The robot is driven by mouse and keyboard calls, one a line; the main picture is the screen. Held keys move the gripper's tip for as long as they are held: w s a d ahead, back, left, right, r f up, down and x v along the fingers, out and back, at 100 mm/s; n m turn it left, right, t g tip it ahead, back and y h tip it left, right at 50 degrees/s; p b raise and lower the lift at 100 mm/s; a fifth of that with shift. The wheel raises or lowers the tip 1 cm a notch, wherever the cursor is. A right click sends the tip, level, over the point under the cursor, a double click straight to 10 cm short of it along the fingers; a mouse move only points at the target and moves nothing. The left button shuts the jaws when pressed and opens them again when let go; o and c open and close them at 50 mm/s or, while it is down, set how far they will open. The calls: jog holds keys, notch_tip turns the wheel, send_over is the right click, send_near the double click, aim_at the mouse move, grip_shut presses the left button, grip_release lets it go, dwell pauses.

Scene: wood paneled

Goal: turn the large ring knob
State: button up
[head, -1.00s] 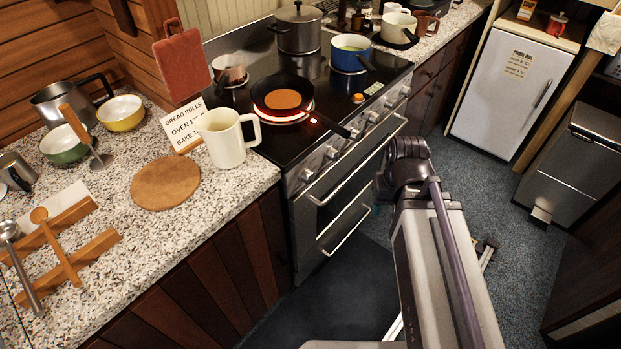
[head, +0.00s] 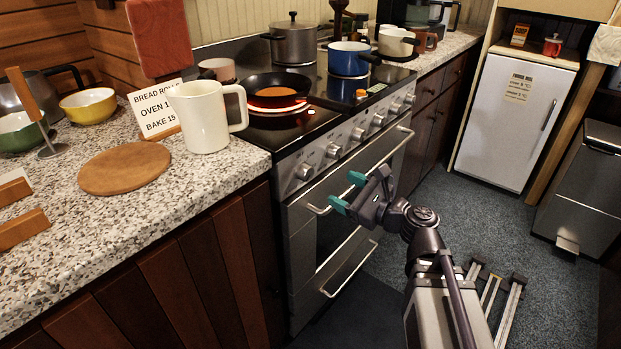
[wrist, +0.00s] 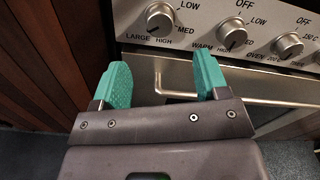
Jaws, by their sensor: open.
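The large ring knob (wrist: 160,18) is a silver dial with "LARGE", "LOW", "MED" and "HIGH" lettered around it, at the top of the wrist view. In the head view it is the leftmost knob (head: 304,171) on the stove's front panel. I cannot clearly read its setting. My gripper (head: 347,191) has teal fingertips and is open and empty. It is in front of the oven door, lower than the knob and to its right in the head view. In the wrist view the open gripper (wrist: 160,64) is below the knob, apart from it.
The oven door handle (wrist: 270,98) runs below the knobs. A warm knob (wrist: 231,34) and an oven knob (wrist: 289,45) sit to the right. A frying pan (head: 277,84) stands on a glowing ring. A white pitcher (head: 203,118) stands at the counter edge left of the stove.

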aim_at(309, 175)
jog(key=x, duration=1)
jog(key=shift+w+a, duration=0.15)
jog(key=shift+c, duration=0.4)
jog(key=c, duration=0.9)
jog(key=shift+o, duration=0.2)
jog(key=shift+n, duration=0.4)
jog(key=n, duration=0.5)
jog(key=shift+f, duration=0.1)
jog(key=n, duration=0.5)
jog(key=shift+n, duration=0.3)
